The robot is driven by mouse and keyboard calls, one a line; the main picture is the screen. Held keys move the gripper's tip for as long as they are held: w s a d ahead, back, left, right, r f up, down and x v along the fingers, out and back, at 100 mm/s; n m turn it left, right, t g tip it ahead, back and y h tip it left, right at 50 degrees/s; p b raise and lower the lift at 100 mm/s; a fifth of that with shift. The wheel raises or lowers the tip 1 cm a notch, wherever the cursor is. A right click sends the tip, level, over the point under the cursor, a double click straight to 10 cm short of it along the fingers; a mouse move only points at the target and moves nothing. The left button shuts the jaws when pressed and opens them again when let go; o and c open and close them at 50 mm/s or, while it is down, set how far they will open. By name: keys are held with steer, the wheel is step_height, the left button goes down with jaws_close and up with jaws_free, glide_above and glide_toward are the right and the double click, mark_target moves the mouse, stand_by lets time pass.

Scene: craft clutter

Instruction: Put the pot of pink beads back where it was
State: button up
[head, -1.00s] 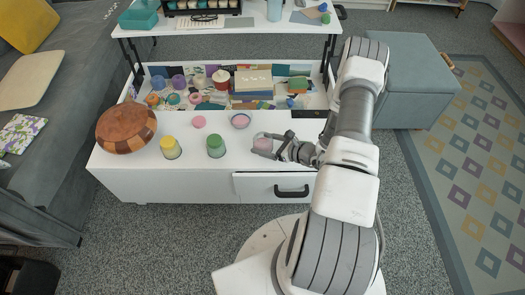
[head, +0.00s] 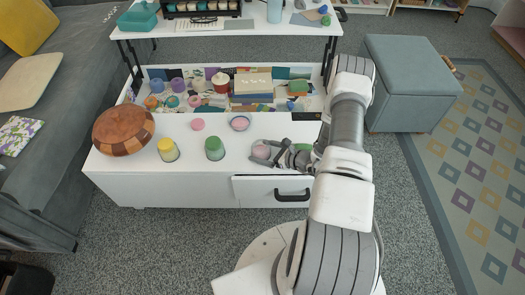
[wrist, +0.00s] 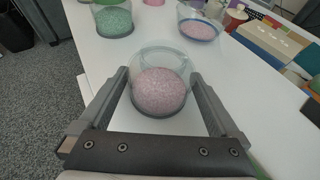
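The pot of pink beads (head: 261,151) is a small clear pot near the front edge of the white table (head: 230,172), left of my arm. In the wrist view the pot (wrist: 160,92) is upright between the two fingers, which meet its glass on both sides. My gripper (head: 264,153) reaches it from the right; the wrist view shows the gripper (wrist: 160,78) around it. I cannot tell whether its base touches the table.
A green pot (head: 214,149) and a yellow pot (head: 168,150) stand to the left, with a wooden lidded bowl (head: 123,129) beyond. A green thing (head: 303,147) shows beside my gripper. The back tray is crowded.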

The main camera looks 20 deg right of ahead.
steer(key=shift+r, duration=0.3)
steer(key=p+v, duration=0.3)
steer(key=v, duration=0.8)
steer(key=shift+s+d, duration=0.2)
steer(key=shift+r, duration=0.2)
steer(key=a+r+n+g+y, duration=0.1)
steer(key=a+r+n+g, duration=0.3)
steer(key=r, duration=0.4)
steer(key=w+a+r+n+g+y, duration=0.1)
steer(key=a+r+n, duration=0.4)
steer(key=r, duration=0.4)
steer(key=a+r+n+g+y, duration=0.1)
steer(key=a+r+n+g, duration=0.2)
steer(key=r+n, duration=0.35)
steer(key=s+a+r+n+t+h, duration=0.1)
steer(key=s+r+n+h, duration=0.4)
steer(key=r, duration=0.6)
steer(key=s+a+r+n+t+h, duration=0.1)
steer(key=s+a+r+n+h, duration=0.2)
steer(key=s+r+n, duration=0.6)
steer(key=shift+s+r+h, duration=0.9)
steer(key=shift+s+h, duration=0.2)
steer(key=shift+s, duration=0.05)
